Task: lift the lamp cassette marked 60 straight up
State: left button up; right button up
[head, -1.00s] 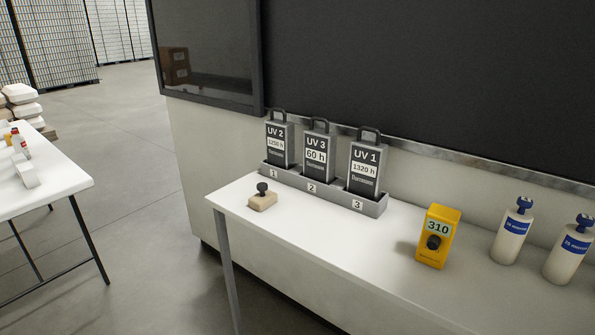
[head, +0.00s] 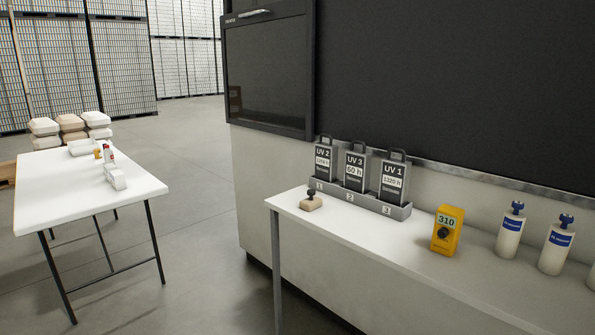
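The lamp cassette marked UV 3 and 60 h (head: 355,172) stands upright in the middle slot, numbered 2, of a grey rack (head: 367,201) on the white bench. It is dark with a grey frame and a loop handle on top. The cassette UV 2 (head: 324,162) stands to its left in slot 1, and the cassette UV 1 (head: 393,182) to its right in slot 3. The lower ends of the cassettes are hidden in the rack. Neither of my grippers shows in the head view.
A yellow box reading 310 (head: 446,231) and white bottles with blue tops (head: 510,232) stand to the right. A dark machine wall rises behind. Open floor separates the bench from a white table (head: 90,190).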

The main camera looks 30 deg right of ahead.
aim_at(358, 164)
jog(key=u, duration=0.25)
jog(key=i, duration=1.95)
jog(key=z, duration=1.3)
jog(key=i, duration=1)
jog(key=z, duration=1.05)
